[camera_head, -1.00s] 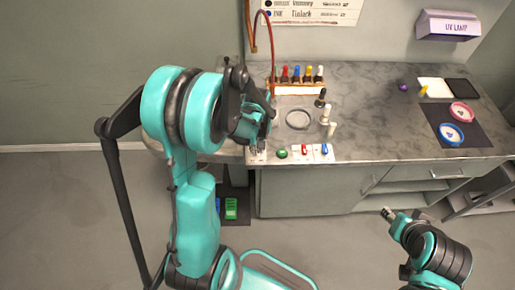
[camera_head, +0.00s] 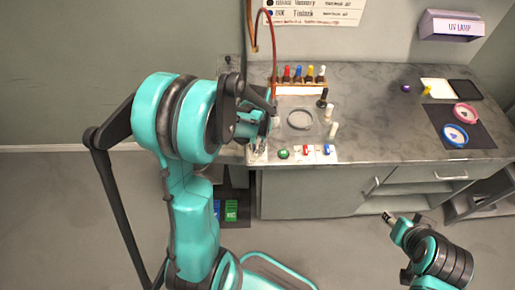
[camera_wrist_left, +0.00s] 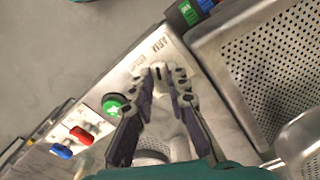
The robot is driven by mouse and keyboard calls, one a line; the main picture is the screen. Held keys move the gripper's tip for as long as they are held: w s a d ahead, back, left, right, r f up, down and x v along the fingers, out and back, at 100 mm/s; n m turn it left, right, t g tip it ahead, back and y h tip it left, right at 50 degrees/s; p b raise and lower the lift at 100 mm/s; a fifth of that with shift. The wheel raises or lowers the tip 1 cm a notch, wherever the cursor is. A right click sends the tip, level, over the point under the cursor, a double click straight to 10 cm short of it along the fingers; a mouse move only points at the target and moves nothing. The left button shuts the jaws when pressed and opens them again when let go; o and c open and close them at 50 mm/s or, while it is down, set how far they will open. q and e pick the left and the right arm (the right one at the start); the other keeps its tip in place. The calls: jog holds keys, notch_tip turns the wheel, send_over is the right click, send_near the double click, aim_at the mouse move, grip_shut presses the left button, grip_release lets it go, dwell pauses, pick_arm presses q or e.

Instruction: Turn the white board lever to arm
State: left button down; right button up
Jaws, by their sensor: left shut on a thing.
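The white board (camera_wrist_left: 141,52) is a pale panel along the bench's front edge, with small, hard-to-read lettering in the left wrist view. My left gripper (camera_wrist_left: 160,76) is over it, its fingers shut on the lever. The fingers hide most of the lever, so its exact angle cannot be told. In the head view my left gripper (camera_head: 259,148) is at the bench's front left corner, largely behind my arm. My right gripper (camera_head: 389,217) is low at the right, off the bench; its jaws are too small to read.
A green button (camera_wrist_left: 113,104), a red switch (camera_wrist_left: 80,135) and a blue switch (camera_wrist_left: 61,151) are beside the lever. A perforated metal tray (camera_wrist_left: 250,70) is close on the other side. White bottles (camera_head: 333,130) stand behind the switches.

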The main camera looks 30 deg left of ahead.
aim_at(257, 151)
pick_arm(q)
jog(key=shift+m, duration=0.5)
jog(key=c, duration=1.5)
grip_release()
notch_tip(257, 151, up, 12)
